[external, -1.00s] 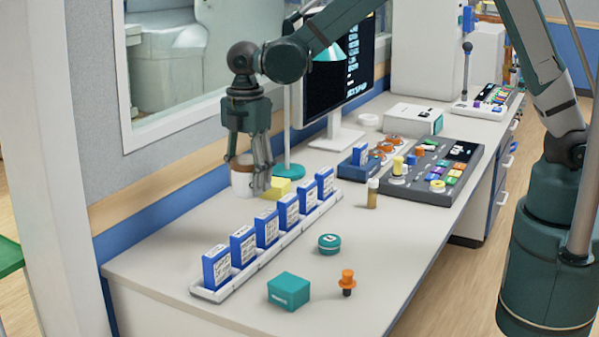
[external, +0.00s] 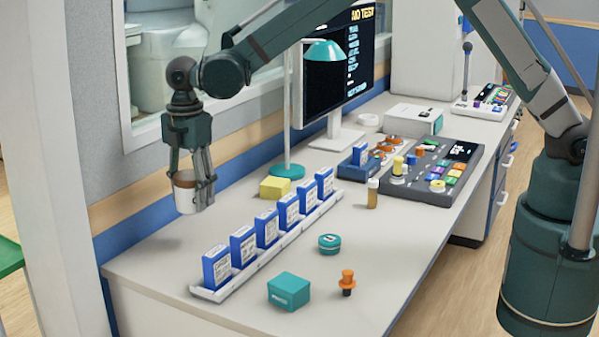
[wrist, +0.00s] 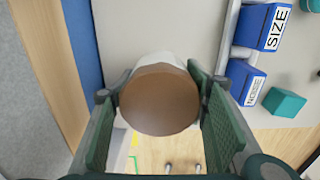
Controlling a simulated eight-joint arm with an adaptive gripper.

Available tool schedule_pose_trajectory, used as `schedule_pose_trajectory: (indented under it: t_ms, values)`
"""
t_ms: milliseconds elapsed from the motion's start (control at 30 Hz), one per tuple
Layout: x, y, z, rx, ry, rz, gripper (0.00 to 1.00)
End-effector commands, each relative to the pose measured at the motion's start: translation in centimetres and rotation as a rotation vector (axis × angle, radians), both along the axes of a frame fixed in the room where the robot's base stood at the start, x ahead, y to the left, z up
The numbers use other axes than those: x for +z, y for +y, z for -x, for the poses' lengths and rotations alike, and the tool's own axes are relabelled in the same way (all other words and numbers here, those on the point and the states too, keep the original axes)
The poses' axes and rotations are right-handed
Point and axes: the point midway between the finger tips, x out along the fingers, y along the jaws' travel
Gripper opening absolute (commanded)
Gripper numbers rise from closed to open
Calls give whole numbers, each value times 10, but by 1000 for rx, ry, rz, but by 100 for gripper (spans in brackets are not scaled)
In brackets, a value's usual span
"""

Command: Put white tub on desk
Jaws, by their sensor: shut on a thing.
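The white tub (external: 188,198) with a brown lid is held in my gripper (external: 193,195). In the wrist view the tub's brown top (wrist: 158,99) fills the space between the two green fingers of my gripper (wrist: 158,98). My gripper points down and the tub looks upright, above the left end of the desk (external: 150,262) near the wall. In the wrist view the desk's end edge passes below the tub, with floor beyond it. The exact height of the tub above the desk is hard to tell.
A white rack (external: 262,262) with several blue boxes stands to the right of the tub. A teal box (external: 289,291), a round teal tin (external: 329,243) and an orange knob-like piece (external: 347,281) lie farther right. A yellow block (external: 275,187) and lamp (external: 287,168) stand behind.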

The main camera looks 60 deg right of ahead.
Motion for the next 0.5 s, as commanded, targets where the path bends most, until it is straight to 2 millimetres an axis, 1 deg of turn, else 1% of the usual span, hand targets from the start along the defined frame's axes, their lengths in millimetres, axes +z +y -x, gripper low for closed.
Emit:
schedule_pose_trajectory:
  t_ms: [333, 433, 500]
  values:
    - [-2, 0, 0, 0, 0, 0, 32]
    - [-9, 0, 0, 0, 0, 0, 32]
    - [-18, 0, 0, 0, 0, 0, 32]
